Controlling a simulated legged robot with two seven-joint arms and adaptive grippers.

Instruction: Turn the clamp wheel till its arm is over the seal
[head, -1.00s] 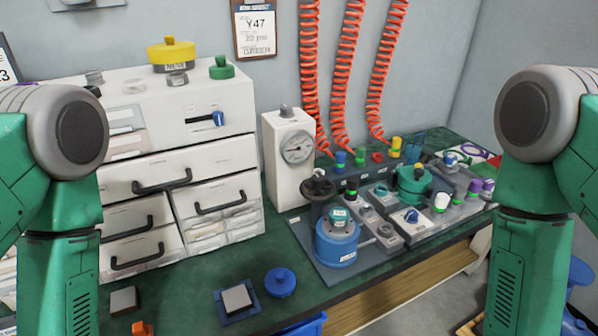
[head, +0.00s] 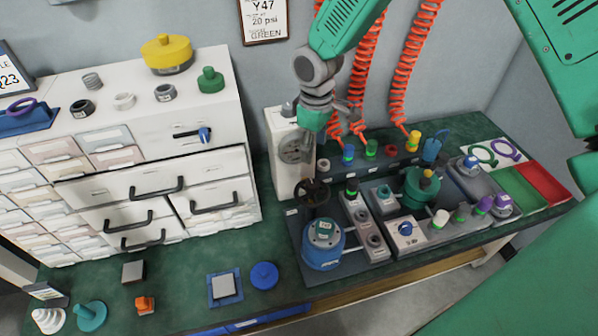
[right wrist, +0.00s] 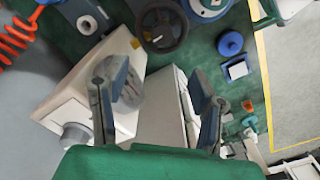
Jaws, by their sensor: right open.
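The clamp wheel (head: 312,192) is a black handwheel beside the blue cylindrical test fixture (head: 322,250). It also shows at the top of the right wrist view (right wrist: 163,25). The clamp's arm is not clearly distinguishable. My right gripper (right wrist: 158,75) is open and empty, in front of the white gauge box (head: 283,165) and above the wheel, apart from it. Its fingers are small and partly hidden in the head view. My left gripper is not in view.
White drawer units (head: 160,150) stand left of the gauge box. Red coiled hoses (head: 405,65) hang behind the bench. A valve panel (head: 405,232) lies right of the fixture, and a blue knob (head: 264,275) to its left.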

